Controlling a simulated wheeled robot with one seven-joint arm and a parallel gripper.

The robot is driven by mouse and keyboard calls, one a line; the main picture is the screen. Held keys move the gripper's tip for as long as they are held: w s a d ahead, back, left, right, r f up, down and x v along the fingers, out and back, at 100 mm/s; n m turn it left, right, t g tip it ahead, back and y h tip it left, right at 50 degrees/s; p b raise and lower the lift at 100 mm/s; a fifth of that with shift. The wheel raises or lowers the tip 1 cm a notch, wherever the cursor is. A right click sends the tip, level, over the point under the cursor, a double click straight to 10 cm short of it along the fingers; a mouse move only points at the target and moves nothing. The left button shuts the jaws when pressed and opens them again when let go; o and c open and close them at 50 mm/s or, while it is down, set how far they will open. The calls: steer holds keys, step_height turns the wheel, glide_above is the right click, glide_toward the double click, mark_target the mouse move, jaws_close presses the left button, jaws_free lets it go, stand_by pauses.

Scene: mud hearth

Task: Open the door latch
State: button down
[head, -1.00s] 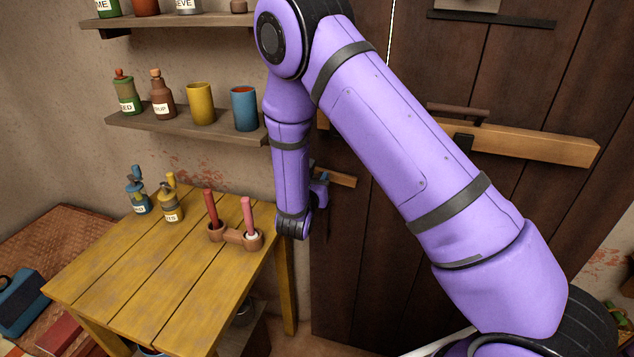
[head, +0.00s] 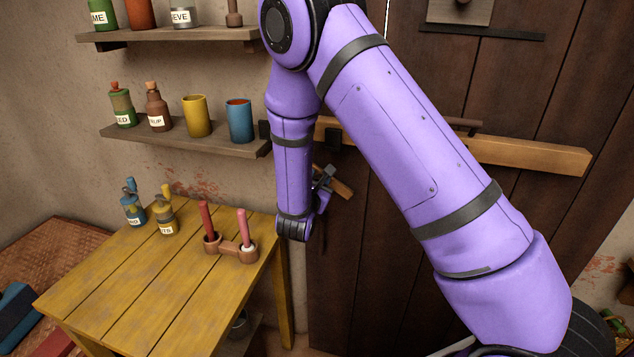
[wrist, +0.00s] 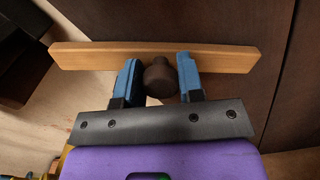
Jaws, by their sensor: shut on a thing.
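The door latch is a short wooden bar (wrist: 215,58) with a dark round knob (wrist: 160,80) at its middle. In the wrist view the knob sits between the blue fingertips of my gripper (wrist: 158,76), which is shut on it. In the head view, my gripper (head: 324,182) is at the door's left edge, and one end of the latch bar (head: 342,189) shows beside it, tilted down to the right. My arm and gripper hide the rest of the bar there. The dark plank door (head: 400,270) stands behind my arm.
A longer wooden bar (head: 540,158) crosses the door higher up, partly behind my arm.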

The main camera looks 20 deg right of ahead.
steer(key=c, duration=0.7)
jaws_free()
steer(key=shift+r, duration=0.1)
steer(key=shift+c, duration=0.2)
steer(key=v, duration=1)
steer(key=shift+s+a, duration=0.2)
steer(key=shift+s, duration=0.15)
